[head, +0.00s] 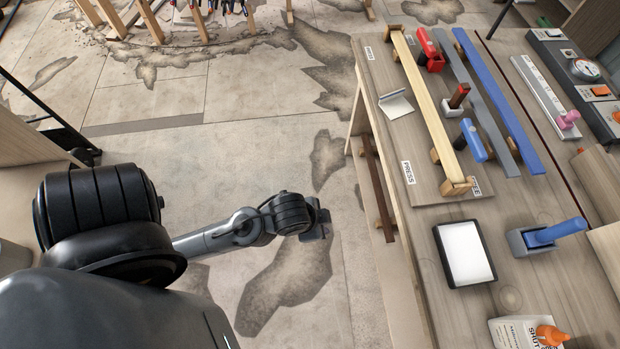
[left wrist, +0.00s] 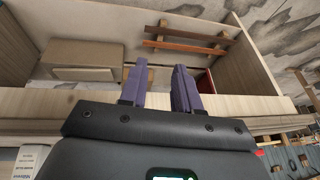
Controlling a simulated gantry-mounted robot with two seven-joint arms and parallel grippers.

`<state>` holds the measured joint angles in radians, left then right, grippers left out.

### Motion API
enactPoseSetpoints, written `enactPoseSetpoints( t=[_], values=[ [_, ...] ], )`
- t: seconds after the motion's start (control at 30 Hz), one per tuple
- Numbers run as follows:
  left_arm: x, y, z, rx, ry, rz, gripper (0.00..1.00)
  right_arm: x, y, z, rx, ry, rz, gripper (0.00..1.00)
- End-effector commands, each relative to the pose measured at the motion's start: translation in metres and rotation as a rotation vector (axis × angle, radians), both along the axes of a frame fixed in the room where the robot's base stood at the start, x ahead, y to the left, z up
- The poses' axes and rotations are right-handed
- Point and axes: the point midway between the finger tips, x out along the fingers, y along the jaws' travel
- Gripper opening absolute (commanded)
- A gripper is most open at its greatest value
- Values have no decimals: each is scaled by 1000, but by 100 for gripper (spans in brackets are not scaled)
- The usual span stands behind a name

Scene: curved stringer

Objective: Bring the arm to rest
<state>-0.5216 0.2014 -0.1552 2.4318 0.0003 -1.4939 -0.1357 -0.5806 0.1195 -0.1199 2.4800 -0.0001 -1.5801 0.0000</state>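My left arm reaches in from the left in the head view. Its gripper (head: 322,222) hangs over the bare floor, to the left of the workbench (head: 440,225) and apart from it. In the left wrist view the two purple-grey fingers (left wrist: 158,85) stand apart with nothing between them. My right arm and gripper do not show in either view.
The bench carries a pale curved strip (head: 428,105) on a board, grey and blue strips (head: 500,100), clamps, a white-topped tray (head: 463,253) and a blue-handled tool (head: 550,232). The wrist view shows a shelf with wooden bars (left wrist: 187,40). Floor around the gripper is clear.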

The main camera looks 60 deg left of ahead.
Motion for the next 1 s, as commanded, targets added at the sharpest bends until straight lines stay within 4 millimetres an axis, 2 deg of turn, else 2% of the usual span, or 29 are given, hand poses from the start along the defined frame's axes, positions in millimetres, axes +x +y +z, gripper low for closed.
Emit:
enactPoseSetpoints(
  t=[0.03, 0.1, 0.2, 0.53, 0.67, 0.87, 1.0],
  values=[
    [-11, -1, 1, -37, 33, 71, 32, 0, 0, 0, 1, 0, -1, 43],
    [-21, 0, 1, -67, 65, 143, 32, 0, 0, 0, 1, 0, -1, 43],
    [-29, 0, 2, -88, 88, 195, 32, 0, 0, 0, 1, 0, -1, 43],
    [-30, 0, 3, -91, 93, 204, 32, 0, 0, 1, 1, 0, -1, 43],
    [-30, 0, 10, -91, 92, 203, 32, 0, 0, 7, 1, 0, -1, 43],
    [-30, 0, 41, -91, 92, 202, 32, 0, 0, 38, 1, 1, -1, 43],
    [-30, 0, 79, -91, 92, 202, 32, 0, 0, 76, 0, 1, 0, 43]
  ],
)
